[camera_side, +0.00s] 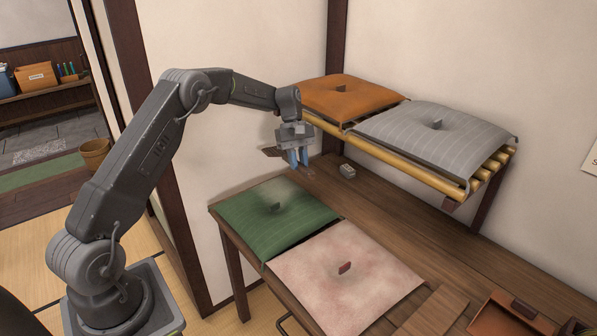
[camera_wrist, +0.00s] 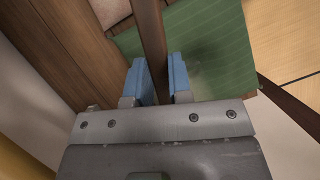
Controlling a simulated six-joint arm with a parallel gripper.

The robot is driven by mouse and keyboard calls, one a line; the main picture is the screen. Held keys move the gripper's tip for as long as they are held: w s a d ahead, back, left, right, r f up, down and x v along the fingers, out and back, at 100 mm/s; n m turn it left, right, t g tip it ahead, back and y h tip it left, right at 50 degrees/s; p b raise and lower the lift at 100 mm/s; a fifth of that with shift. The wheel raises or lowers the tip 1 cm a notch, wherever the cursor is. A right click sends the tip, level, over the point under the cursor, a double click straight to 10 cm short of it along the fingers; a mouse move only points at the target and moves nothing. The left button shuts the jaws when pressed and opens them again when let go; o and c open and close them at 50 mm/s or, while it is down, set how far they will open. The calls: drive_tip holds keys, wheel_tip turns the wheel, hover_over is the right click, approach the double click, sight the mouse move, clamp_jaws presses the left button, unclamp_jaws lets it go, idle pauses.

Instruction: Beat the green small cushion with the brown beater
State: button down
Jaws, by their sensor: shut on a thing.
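The green small cushion (camera_side: 250,222) lies flat on the wooden table's left end, with a dark tuft and a pale, dusty-looking patch toward its back. It also shows in the wrist view (camera_wrist: 210,35). My gripper (camera_side: 298,160) is above and behind the cushion, near the wall, with its blue fingers pointing down. In the wrist view my gripper (camera_wrist: 158,72) is shut on a brown shaft, the brown beater (camera_wrist: 152,35), which runs up past the fingers over the edge of the green cushion. The beater's far end is out of that view and hard to make out from the side.
A pink cushion (camera_side: 320,285) lies in front of the green one. A bamboo rack (camera_side: 405,163) on the wall holds an orange cushion (camera_side: 335,97) and a grey cushion (camera_side: 470,130). A small grey block (camera_side: 347,171) sits below it. A brown tray (camera_side: 490,318) is front right.

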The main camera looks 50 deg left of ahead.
wheel_tip(320, 180, down, 10)
drive_tip(key=shift+s+d+r, duration=0.1)
drive_tip(key=shift+s+r, duration=0.05)
drive_tip(key=shift+r, duration=0.05)
drive_tip(key=shift+w+r, duration=0.2)
drive_tip(key=shift+r, duration=0.1)
wheel_tip(320, 180, up, 9)
drive_tip(key=shift+r, duration=0.1)
drive_tip(key=s+d+f+m+g+y, duration=0.1)
drive_tip(key=s+d+f+m+y, duration=0.1)
drive_tip(key=s+d+m, duration=0.4)
drive_tip(key=s+d+f+m+g+y, duration=0.2)
drive_tip(key=s+d+f+m, duration=0.2)
drive_tip(key=s+d+m, duration=0.2)
drive_tip(key=s+m, duration=0.2)
drive_tip(key=shift+d+f+m+y, duration=0.2)
drive_tip(key=shift+f+m+y, duration=0.1)
drive_tip(key=shift+f, duration=0.05)
